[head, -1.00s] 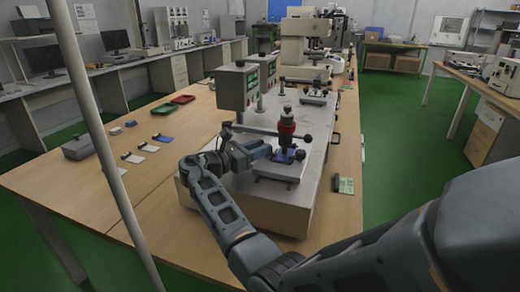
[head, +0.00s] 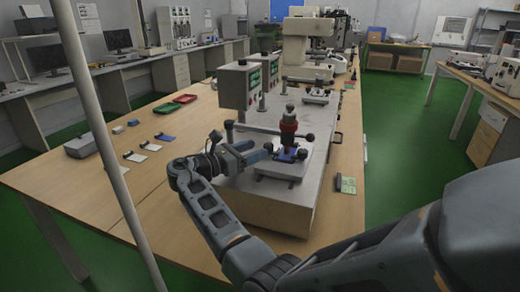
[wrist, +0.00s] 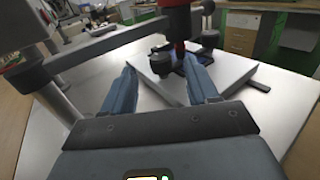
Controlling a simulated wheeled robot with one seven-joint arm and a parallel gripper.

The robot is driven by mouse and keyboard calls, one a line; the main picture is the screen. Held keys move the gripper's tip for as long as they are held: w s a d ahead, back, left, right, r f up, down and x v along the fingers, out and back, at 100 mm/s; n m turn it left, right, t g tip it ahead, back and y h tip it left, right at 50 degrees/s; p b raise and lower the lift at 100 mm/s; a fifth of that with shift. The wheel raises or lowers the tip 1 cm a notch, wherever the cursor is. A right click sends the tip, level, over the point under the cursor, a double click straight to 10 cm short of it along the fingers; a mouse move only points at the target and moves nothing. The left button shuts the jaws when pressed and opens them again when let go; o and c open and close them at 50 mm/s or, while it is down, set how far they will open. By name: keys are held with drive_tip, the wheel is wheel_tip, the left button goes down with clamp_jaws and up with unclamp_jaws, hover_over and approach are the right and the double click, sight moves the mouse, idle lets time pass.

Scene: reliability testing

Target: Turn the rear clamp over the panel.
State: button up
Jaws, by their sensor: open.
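A grey metal fixture plate (head: 283,170) carries a small blue panel (head: 287,157) under an upright red-and-black tool (head: 288,128). Dark clamps with round black knobs stand beside the panel: one on its left (head: 268,148), one on its right (head: 301,154). I cannot tell which is the rear clamp or whether either lies over the panel. My gripper (head: 262,151) is just left of the plate, low over the bench unit. A black knob (wrist: 160,56) shows just beyond the fingertips; the red tool hides part of the panel.
Two grey control boxes with green displays (head: 240,86) stand behind my gripper. A grey horizontal bar on a post (wrist: 100,46) runs close to my left finger in the wrist view. A second fixture (head: 316,95) is farther back.

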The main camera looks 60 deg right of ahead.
drive_tip(key=shift+v, duration=2.2)
